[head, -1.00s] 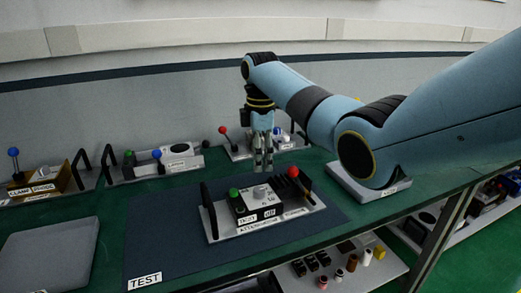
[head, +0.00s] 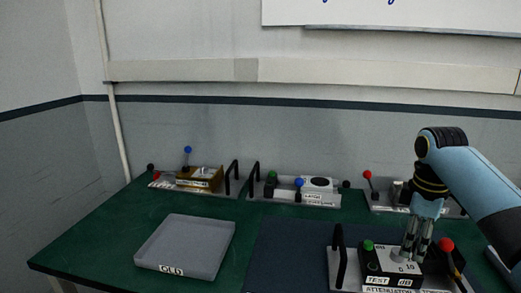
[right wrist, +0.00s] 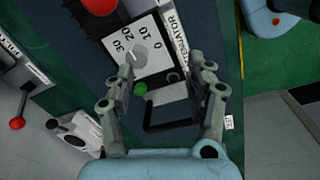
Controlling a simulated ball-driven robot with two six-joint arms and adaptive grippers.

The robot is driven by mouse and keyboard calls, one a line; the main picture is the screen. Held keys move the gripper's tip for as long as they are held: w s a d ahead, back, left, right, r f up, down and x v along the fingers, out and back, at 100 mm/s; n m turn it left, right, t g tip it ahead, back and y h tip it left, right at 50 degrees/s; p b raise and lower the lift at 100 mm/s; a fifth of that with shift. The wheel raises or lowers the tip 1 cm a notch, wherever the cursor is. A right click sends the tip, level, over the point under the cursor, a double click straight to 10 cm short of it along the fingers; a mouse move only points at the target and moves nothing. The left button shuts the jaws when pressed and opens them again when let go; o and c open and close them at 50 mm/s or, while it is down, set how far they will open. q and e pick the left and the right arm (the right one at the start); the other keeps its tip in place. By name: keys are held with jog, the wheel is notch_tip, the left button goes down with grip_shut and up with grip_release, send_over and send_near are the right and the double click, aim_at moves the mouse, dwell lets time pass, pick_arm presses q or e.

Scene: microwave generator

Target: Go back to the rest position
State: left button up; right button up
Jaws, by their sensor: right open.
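The attenuator module (head: 392,268), a black box with a white dial face, stands on the blue test mat (head: 285,250). It has a green knob, a red knob and a black handle. In the right wrist view its dial (right wrist: 146,55) lies beyond and between the fingertips. My left gripper is not in view.
A grey tray labelled OLD (head: 187,240) sits empty at the left of the green table (head: 110,225). A clamp-like module (head: 197,178), a second module (head: 322,192) and a red-knobbed module (head: 385,201) stand along the back.

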jog(key=s+a+f+m, duration=0.3)
jog(key=s+f, duration=0.2)
jog(key=s, duration=0.5)
jog(key=s+a+r+m+t, duration=0.1)
jog(key=s+a+r+m, duration=0.1)
jog(key=s, duration=0.5)
jog(key=s+a+r+m+t, duration=0.1)
jog(key=s+r+m, duration=0.15)
jog(key=s, duration=0.45)
jog(key=s+a+r+m+t, duration=0.1)
jog(key=s+a+m, duration=0.15)
jog(key=s, duration=0.45)
jog(key=s+d+f+g+b, duration=0.15)
jog(key=f+b, duration=0.35)
jog(key=f, duration=1.4)
jog(key=s+d+f+b, duration=0.15)
jog(key=f+b, duration=0.45)
jog(key=f, duration=1.3)
jog(key=s+f+b, duration=0.3)
jog(key=s+f, duration=0.5)
jog(key=f, duration=0.3)
jog(key=s+d+f+g+b, duration=0.1)
jog(key=s+f+b, duration=0.3)
jog(key=s+f, duration=0.5)
notch_tip(320, 180, down, 3)
jog(key=shift+d+r+m+b, duration=0.1)
jog(key=shift+d+m+b, duration=0.1)
jog(key=shift+m+b, duration=0.1)
jog(key=shift+s, duration=0.1)
